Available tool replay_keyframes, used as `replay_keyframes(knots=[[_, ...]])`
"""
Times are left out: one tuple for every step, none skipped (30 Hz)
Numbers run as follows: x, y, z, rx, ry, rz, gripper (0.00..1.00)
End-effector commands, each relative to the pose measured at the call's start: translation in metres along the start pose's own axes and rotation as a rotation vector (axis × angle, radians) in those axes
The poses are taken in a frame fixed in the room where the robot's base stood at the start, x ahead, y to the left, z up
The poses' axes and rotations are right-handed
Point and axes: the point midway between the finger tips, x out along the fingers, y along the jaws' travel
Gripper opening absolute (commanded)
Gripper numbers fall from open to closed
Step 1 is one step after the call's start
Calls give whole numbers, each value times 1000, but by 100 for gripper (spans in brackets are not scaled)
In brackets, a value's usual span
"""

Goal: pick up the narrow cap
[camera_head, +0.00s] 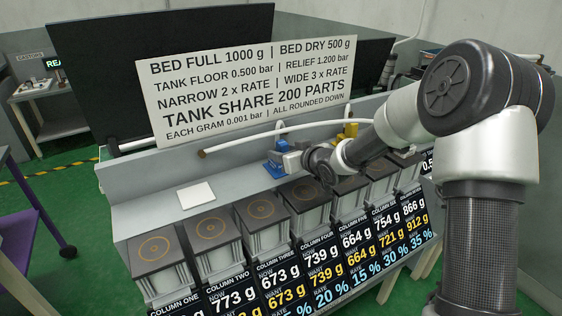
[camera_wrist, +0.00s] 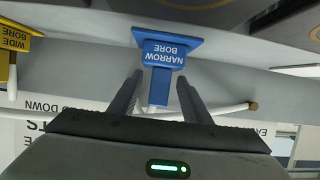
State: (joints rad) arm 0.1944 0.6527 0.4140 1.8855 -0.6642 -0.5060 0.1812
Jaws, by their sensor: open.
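The narrow cap shows as a blue piece labelled NARROW BORE (camera_wrist: 165,52) in the wrist view, with a flat blue base. In the head view the blue piece (camera_head: 273,168) stands on the grey bench behind the columns.
A yellow WIDE BORE piece (camera_wrist: 10,55) stands to one side; it also shows in the head view (camera_head: 348,131). A row of dark-topped columns (camera_head: 208,229) runs along the front. A white pipe (camera_head: 290,131) and a large sign (camera_head: 250,85) are behind. A white square (camera_head: 196,195) lies on the bench.

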Motion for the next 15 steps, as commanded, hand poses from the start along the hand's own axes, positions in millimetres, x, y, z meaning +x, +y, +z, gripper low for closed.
replay_keyframes(knots=[[1,0,0,0,-1,0,44],[1,0,0,0,-1,0,44],[0,0,0,0,-1,0,44],[0,0,0,0,-1,0,44],[0,0,0,0,-1,0,44],[0,0,0,0,-1,0,42],[0,0,0,0,-1,0,37],[0,0,0,1,-1,0,32],[0,0,0,1,-1,0,25],[0,0,0,1,-1,0,20],[0,0,0,1,-1,0,15],[0,0,0,1,-1,0,8],[0,0,0,1,-1,0,3],[0,0,0,1,-1,0,0],[0,0,0,1,-1,0,0]])
